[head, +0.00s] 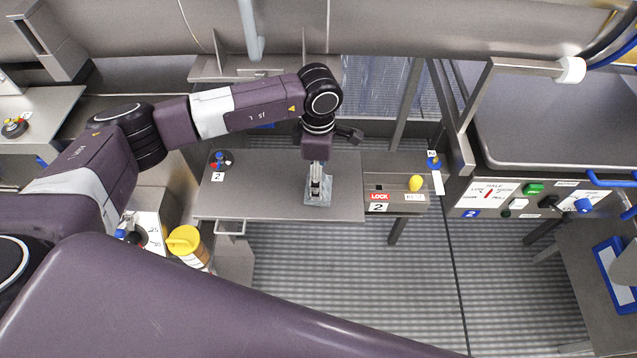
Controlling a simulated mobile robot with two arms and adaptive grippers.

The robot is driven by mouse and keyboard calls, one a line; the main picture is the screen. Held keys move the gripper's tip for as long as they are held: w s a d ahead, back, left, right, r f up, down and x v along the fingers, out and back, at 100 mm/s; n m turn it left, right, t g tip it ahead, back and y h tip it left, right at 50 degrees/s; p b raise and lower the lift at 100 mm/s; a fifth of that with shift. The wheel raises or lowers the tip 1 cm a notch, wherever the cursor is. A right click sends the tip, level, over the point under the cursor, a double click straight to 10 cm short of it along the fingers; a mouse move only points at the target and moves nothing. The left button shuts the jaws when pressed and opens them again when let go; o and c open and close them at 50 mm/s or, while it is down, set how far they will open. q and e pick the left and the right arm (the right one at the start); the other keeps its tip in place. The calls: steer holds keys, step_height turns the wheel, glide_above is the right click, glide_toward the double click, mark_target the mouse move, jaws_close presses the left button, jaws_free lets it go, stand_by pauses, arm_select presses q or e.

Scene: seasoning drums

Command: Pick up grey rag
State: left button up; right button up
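The grey rag (325,201) lies on the grey metal table in the middle of the head view, right of the table's centre. My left arm reaches in from the left, and my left gripper (317,188) points down directly over the rag. Its fingertips are at or very near the cloth and cover part of it. The fingers look close together, but I cannot tell whether they are shut or whether they grip the cloth. My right gripper is not in view.
The grey table (270,190) is mostly bare. A small control (218,163) sits at its left. A side panel with a yellow knob (416,183) adjoins its right. A yellow-lidded container (185,242) stands at lower left. A control box (500,198) stands at right.

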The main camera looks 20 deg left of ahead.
arm_select(q)
step_height(320, 180, down, 2)
steer(key=shift+s+p, duration=0.1)
steer(key=shift+p, duration=0.2)
steer(key=shift+f, duration=0.35)
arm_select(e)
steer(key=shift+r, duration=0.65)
arm_select(q)
steer(key=shift+c, duration=0.7)
steer(key=c, duration=1.1)
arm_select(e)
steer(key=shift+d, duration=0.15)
arm_select(q)
steer(key=shift+r, duration=0.15)
steer(key=shift+r+b, duration=0.35)
steer(key=shift+r, duration=0.2)
step_height(320, 180, up, 19)
steer(key=b, duration=0.5)
steer(key=shift+f, duration=0.15)
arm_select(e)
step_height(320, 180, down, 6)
